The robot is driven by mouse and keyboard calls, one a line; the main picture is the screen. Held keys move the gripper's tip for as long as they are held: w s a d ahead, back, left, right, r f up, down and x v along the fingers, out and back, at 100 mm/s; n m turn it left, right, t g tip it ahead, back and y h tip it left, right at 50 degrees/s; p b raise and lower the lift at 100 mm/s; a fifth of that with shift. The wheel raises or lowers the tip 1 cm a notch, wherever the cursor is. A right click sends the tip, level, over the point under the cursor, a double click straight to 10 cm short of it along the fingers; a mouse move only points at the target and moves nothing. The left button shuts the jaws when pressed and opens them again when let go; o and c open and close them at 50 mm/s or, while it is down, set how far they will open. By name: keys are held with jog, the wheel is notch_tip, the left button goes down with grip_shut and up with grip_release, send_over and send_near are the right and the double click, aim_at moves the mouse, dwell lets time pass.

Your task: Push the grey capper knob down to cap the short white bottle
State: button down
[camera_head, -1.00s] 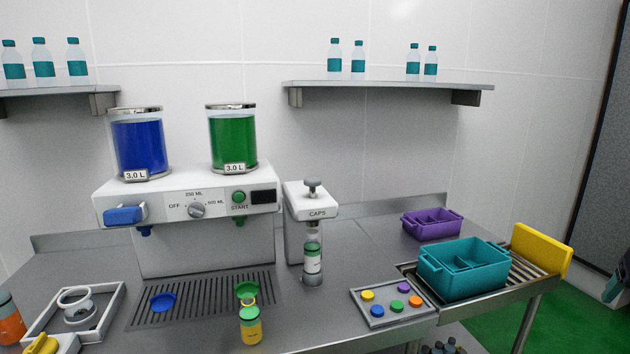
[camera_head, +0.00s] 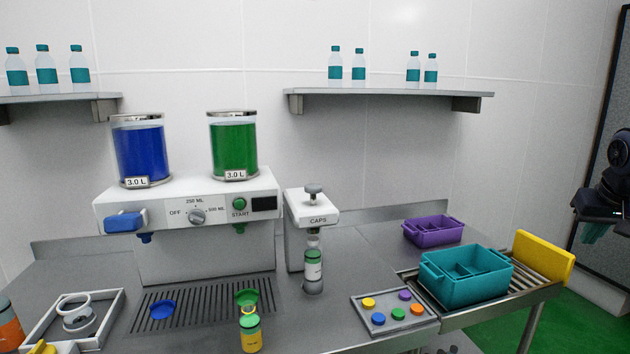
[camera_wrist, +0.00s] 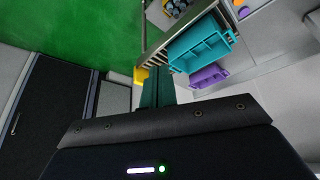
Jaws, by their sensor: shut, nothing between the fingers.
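The grey capper knob (camera_head: 313,189) stands raised on top of the white CAPS station (camera_head: 312,209). A short bottle (camera_head: 313,271) with a white label and a green band stands upright under the capper head; its top is close below the head and I cannot tell whether a cap is on it. My gripper (camera_head: 592,234) is at the far right edge in the head view, well away from the knob. Its teal fingers also show in the wrist view (camera_wrist: 158,92), together and empty.
A teal crate (camera_head: 433,287) sits on the roller rack, with a yellow end stop (camera_head: 543,257). A purple crate (camera_head: 411,236) stands behind it. A tray of coloured caps (camera_head: 358,313) lies right of the capper. A yellow-green bottle (camera_head: 250,334) stands in front of the dispenser.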

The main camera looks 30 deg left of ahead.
jog(key=w+a+r+n+y, duration=0.1)
jog(key=w+a+r, duration=0.25)
jog(key=a, duration=0.65)
jog(key=w+a+r+n+t+y, duration=0.1)
jog(key=w+a+r+n, duration=0.3)
jog(key=a, duration=0.6)
jog(key=w+a+r+m+y, duration=0.15)
jog(key=w+a, duration=0.35)
jog(key=a, duration=0.5)
jog(key=s+a+n+y, duration=0.1)
jog(key=s+a, duration=0.3)
jog(key=a, duration=1.3)
jog(key=s+a+r+n+y, duration=0.1)
jog(key=s+a, duration=0.4)
jog(key=a, duration=1.2)
jog(key=shift+a+n, duration=0.2)
jog(key=shift+n, duration=0.55)
jog(key=shift+w+y, duration=0.1)
jog(key=shift+y, duration=0.15)
send_over(313, 185)
jog(key=s+d, duration=0.2)
notch_tip(313, 185, down, 7)
notch_tip(313, 185, down, 3)
jog(key=shift+f, duration=0.5)
